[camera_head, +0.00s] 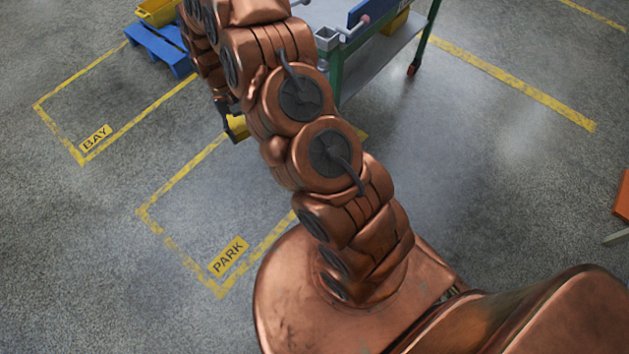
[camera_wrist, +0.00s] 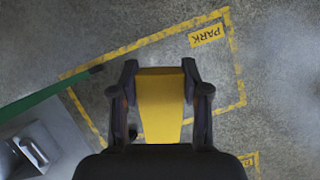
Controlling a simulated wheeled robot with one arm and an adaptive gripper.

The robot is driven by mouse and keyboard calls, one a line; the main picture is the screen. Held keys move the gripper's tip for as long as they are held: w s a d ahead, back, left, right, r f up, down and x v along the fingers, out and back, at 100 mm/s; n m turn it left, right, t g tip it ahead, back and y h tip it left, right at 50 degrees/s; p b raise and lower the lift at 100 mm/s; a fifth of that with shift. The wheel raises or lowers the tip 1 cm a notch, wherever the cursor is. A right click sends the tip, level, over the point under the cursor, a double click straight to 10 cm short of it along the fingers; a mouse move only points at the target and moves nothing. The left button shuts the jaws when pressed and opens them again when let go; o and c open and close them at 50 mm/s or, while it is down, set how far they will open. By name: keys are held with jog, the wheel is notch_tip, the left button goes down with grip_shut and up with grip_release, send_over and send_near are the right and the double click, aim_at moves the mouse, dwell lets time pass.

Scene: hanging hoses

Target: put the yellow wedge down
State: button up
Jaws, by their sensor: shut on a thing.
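The yellow wedge (camera_wrist: 160,108) is between the two dark fingers of my gripper (camera_wrist: 160,72) in the wrist view. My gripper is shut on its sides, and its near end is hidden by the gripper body. In the head view a bit of the yellow wedge (camera_head: 238,127) shows below my arm, and most of my gripper is hidden behind the arm. In the wrist view the wedge is above the grey floor inside the yellow PARK outline (camera_wrist: 228,48); its exact height I cannot tell.
A green-legged cart (camera_head: 378,68) stands close by on the right; its green edge (camera_wrist: 50,101) shows left of my gripper in the wrist view. A blue pallet (camera_head: 158,48) with a yellow crate (camera_head: 158,12) is by the BAY outline (camera_head: 95,138). Floor inside PARK is clear.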

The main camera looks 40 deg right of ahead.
jog(key=w+d+f+m+t+y+b, duration=0.1)
jog(key=d+f+m+b, duration=0.3)
jog(key=f+b, duration=0.9)
jog(key=w+d+f+m+t+y+b, duration=0.1)
jog(key=d+f+m+b, duration=0.4)
jog(key=f, duration=2.6)
jog(key=w+d+f+m+t+y+b, duration=0.1)
jog(key=d+f+m+b, duration=0.4)
jog(key=d+f+b, duration=0.9)
notch_tip(320, 180, down, 9)
jog(key=shift+d+r+y+b, duration=0.15)
jog(key=shift+y+b, duration=0.25)
jog(key=shift+b, duration=3.45)
jog(key=o, duration=1.2)
jog(key=shift+w, duration=0.1)
